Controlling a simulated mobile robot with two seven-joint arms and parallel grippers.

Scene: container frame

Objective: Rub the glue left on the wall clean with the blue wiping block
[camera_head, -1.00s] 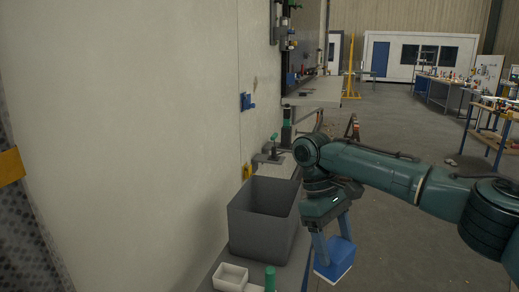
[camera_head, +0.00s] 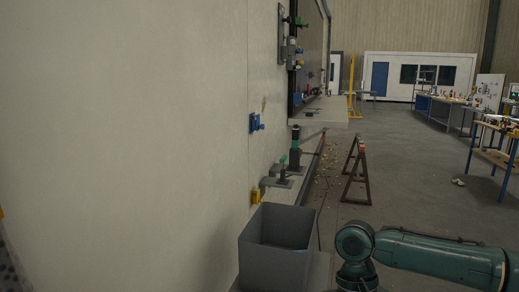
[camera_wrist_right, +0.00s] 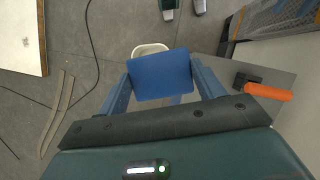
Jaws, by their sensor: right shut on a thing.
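The wall (camera_head: 130,120) is a large pale surface on the left of the head view. A small brownish mark (camera_head: 264,103), perhaps glue, shows on it above a blue fitting; it is too small to tell. My right gripper (camera_wrist_right: 161,86) is shut on the blue wiping block (camera_wrist_right: 160,74), with one finger at each side of it. The block is away from the wall, and its underside is hidden in the right wrist view. In the head view only my right arm shows, at the lower right; its gripper is below the frame. My left gripper is not in view.
A grey open bin (camera_head: 276,246) stands by the wall's foot. A blue fitting (camera_head: 255,123) and a yellow one (camera_head: 256,197) stick out from the wall. A dark trestle (camera_head: 357,170) stands on the floor beyond. The floor right of it is mostly clear.

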